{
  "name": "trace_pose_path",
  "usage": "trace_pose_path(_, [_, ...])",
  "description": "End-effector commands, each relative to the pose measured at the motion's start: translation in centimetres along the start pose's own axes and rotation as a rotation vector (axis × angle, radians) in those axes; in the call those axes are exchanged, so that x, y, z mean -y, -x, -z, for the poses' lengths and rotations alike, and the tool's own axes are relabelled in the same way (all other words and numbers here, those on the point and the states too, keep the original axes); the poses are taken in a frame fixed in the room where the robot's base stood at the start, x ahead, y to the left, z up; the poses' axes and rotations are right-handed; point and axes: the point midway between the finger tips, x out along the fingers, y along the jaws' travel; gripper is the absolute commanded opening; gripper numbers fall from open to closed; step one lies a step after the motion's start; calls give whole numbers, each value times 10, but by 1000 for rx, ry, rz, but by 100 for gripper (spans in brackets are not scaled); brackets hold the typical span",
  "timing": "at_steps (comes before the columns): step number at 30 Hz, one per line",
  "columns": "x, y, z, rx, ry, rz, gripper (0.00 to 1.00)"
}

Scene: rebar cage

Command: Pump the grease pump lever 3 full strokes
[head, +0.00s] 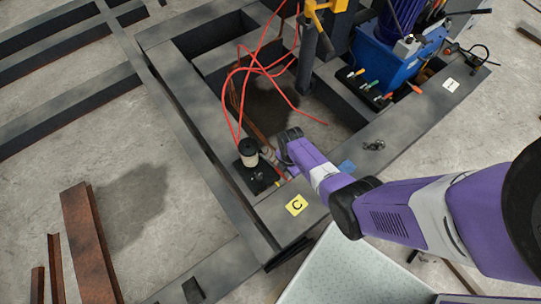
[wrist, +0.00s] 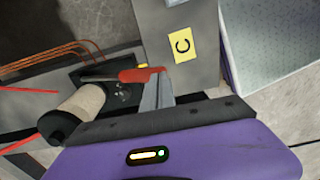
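The grease pump has a cream cylindrical reservoir with a dark cap (head: 248,152) and a black base (head: 262,178) on the dark steel frame. In the wrist view the reservoir (wrist: 80,108) lies left of my gripper. The pump lever (wrist: 138,74) has a red grip and points right, across the black base. My gripper (wrist: 157,76) has its two grey fingers close together, with the tips at the outer end of the red grip. I see no part of the lever between the fingers; whether they touch it I cannot tell. In the head view my wrist partly hides this spot.
Red hoses (head: 262,68) loop above the pump. A yellow label marked C (head: 296,205) sits on the frame beam beside it. A blue unit (head: 388,58) stands at the upper right. A pale speckled surface (head: 350,270) lies at the bottom. Rusty beams (head: 88,240) lie left on the floor.

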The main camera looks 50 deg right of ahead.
Motion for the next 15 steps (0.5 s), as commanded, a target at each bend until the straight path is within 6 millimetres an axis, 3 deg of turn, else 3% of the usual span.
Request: trace_pose_path(15, [-28,52,0,0,1,-1,0])
